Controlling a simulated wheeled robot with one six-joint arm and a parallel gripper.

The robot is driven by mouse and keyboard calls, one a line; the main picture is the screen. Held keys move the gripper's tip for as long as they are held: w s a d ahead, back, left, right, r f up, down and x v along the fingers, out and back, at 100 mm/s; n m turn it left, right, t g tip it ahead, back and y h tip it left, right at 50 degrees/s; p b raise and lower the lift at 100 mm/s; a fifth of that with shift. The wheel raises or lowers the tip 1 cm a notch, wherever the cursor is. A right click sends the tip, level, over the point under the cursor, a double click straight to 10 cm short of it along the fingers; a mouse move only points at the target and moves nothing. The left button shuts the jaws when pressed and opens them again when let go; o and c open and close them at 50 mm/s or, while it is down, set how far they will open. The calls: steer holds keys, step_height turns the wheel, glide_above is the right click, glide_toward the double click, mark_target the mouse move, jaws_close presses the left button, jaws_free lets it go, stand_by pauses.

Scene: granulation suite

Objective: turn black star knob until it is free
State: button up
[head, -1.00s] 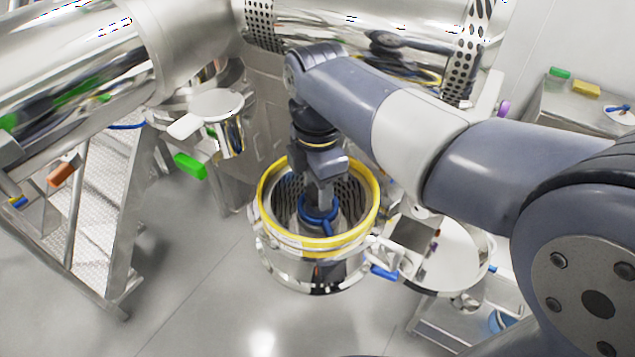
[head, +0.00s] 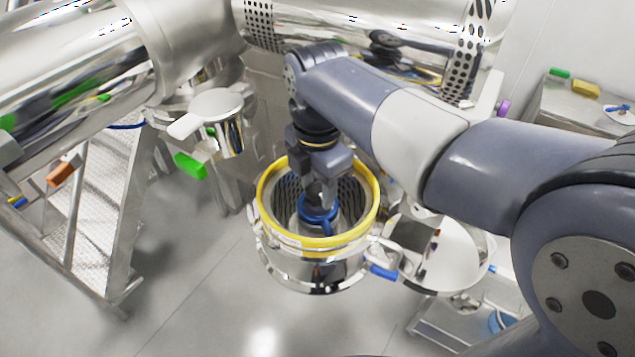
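My gripper (head: 320,198) points straight down into an open steel vessel with a yellow rim (head: 372,216). Its fingertips are at a blue ring-shaped part (head: 318,212) in the middle of the vessel. I cannot make out the black star knob; the gripper and my wrist cover the spot above the blue part. Whether the fingers are open or shut on something cannot be seen.
A white round lid (head: 452,255) stands open at the vessel's right, by a blue-handled clamp (head: 384,272). Large steel drums (head: 350,25) run behind. Floor in front is clear.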

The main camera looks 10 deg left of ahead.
mark_target(318, 191)
steer(key=o, duration=0.4)
steer(key=shift+o, duration=0.2)
step_height(318, 191, up, 11)
steer(key=b, duration=0.1)
steer(key=shift+f, duration=0.15)
stand_by(0.3)
step_height(318, 191, down, 11)
steer(key=shift+r+p, duration=0.1)
steer(key=shift+p, duration=0.4)
stand_by(0.5)
